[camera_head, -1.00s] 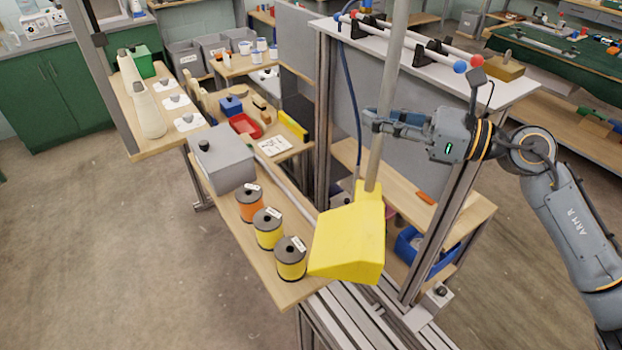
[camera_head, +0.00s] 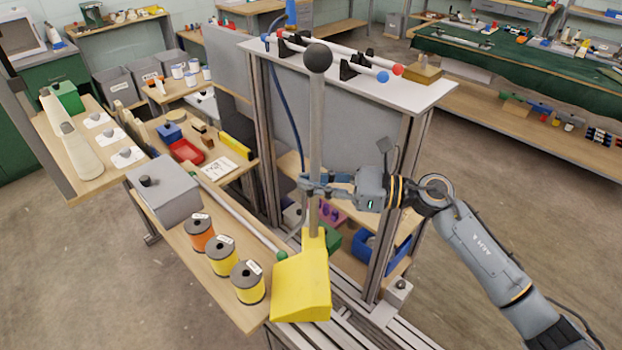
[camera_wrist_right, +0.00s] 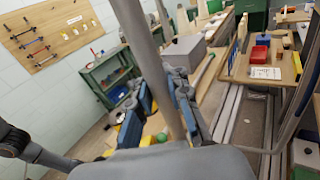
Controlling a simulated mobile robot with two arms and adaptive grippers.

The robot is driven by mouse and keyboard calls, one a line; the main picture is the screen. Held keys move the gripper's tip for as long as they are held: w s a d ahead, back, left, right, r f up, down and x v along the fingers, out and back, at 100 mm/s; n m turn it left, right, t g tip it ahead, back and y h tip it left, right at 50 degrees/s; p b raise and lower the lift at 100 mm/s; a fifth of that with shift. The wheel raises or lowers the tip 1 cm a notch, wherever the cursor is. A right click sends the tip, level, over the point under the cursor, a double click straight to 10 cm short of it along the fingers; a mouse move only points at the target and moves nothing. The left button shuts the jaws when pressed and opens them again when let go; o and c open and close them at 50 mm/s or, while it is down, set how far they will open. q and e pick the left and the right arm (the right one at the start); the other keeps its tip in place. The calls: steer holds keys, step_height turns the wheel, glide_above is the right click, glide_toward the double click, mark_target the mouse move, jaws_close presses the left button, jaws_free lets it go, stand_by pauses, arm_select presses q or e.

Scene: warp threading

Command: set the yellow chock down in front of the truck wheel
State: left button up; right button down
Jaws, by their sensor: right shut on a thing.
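The yellow chock (camera_head: 302,287) is a wedge on a long grey handle (camera_head: 317,110) with a dark ball on top. It hangs nearly upright in the head view, beside the spool shelf's front end. My right gripper (camera_head: 314,186) is shut around the handle, well above the wedge. In the right wrist view the handle (camera_wrist_right: 150,65) runs between the blue-grey fingers (camera_wrist_right: 163,112); a bit of yellow (camera_wrist_right: 130,130) shows behind them. I cannot tell whether the chock touches anything below. No truck wheel shows in either view. My left gripper is not in view.
A wooden shelf (camera_head: 215,272) with orange and yellow spools (camera_head: 221,255) and a grey box (camera_head: 164,190) lies left of the chock. A metal frame with a white top (camera_head: 425,90) stands behind it. Metal rails (camera_head: 370,325) run below. Floor at the right is open.

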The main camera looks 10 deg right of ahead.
steer(key=shift+r, duration=0.1)
steer(key=c, duration=1.2)
jaws_free()
